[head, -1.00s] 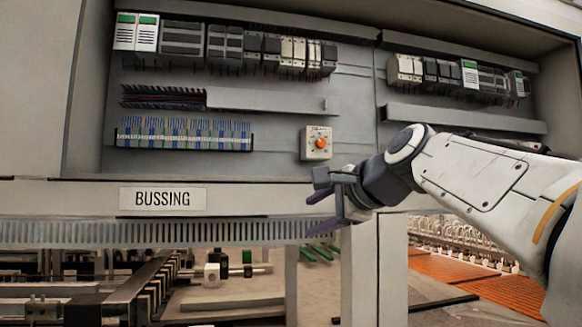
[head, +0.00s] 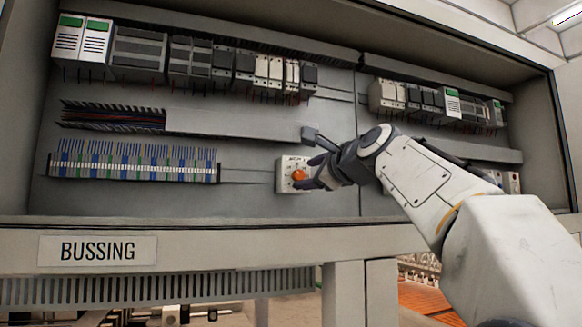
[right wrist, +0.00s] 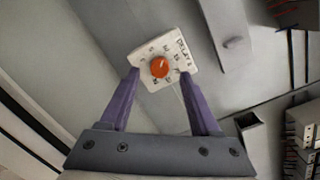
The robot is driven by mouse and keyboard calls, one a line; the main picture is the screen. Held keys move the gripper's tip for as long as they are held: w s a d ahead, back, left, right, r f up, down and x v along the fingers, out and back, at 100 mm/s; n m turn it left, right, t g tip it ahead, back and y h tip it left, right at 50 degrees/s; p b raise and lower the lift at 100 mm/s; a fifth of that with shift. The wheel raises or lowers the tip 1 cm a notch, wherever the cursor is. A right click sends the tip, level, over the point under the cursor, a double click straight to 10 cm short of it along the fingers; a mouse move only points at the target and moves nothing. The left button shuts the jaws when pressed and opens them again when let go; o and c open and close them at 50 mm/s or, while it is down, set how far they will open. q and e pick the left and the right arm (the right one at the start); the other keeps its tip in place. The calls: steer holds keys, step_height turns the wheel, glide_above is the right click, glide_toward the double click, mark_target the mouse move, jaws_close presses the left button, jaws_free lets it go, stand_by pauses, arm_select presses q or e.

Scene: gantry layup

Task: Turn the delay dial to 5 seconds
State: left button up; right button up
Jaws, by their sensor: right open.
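The delay dial is an orange knob (head: 298,175) on a small white square plate (head: 284,184) on the cabinet's back panel. In the right wrist view the knob (right wrist: 159,67) has a pale pointer mark aimed toward the upper right, with small markings around it too blurred to read. My right gripper (head: 312,177) is at the dial in the head view. In the right wrist view its purple fingers (right wrist: 158,75) are open and spread to either side of the plate (right wrist: 146,54), with the knob between them. I cannot tell whether the fingers touch the plate. My left gripper is not in view.
Rows of modules (head: 210,60) run along the top of the open cabinet. A terminal strip (head: 135,160) and a grey duct (head: 235,124) lie left of the dial. A ledge labelled BUSSING (head: 97,250) runs below. The panel around the dial is mostly bare.

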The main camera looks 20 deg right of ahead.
steer(key=shift+w+a, duration=0.1)
steer(key=shift+w, duration=0.9)
steer(key=shift+c, duration=0.2)
jaws_close()
steer(key=shift+n, duration=0.4)
steer(key=n+p, duration=0.1)
steer(key=n, duration=0.3)
steer(key=shift+r, duration=0.1)
steer(key=shift+n+g, duration=0.3)
steer(key=shift+n, duration=1.6)
